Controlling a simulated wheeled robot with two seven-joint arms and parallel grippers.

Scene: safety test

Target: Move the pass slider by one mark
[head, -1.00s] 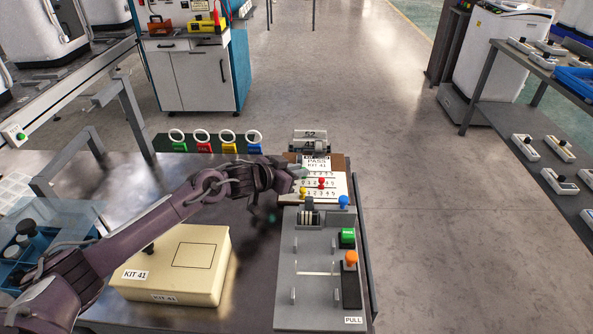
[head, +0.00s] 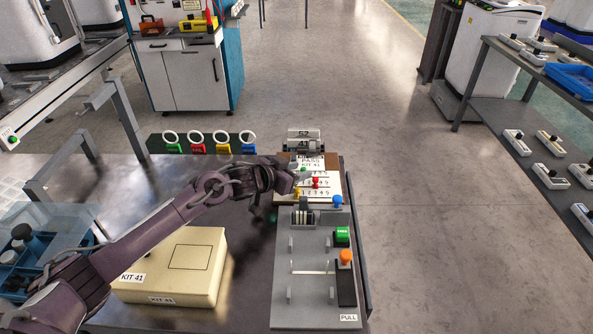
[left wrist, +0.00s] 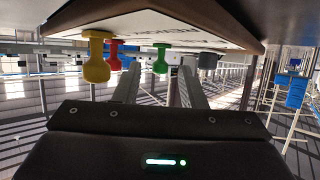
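The slider board (head: 328,193) is a white panel marked PASS KIT 41, with rows of numbers, on a brown base. A red knob (head: 315,182) and a yellow knob (head: 297,192) show on it. In the left wrist view the yellow knob (left wrist: 96,62), red knob (left wrist: 115,55) and green knob (left wrist: 160,60) hang from the tilted panel. My left gripper (head: 296,180) is at the panel's left side. Its fingers (left wrist: 158,88) are apart, with the green knob showing in the gap between them; I cannot tell whether they touch it. My right gripper is not in view.
A grey fixture (head: 310,270) with blue, green and orange knobs stands just in front of the panel. A beige KIT 41 box (head: 196,260) lies under my left arm. Coloured ring tags (head: 222,143) stand behind on the left. Open floor lies right of the table.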

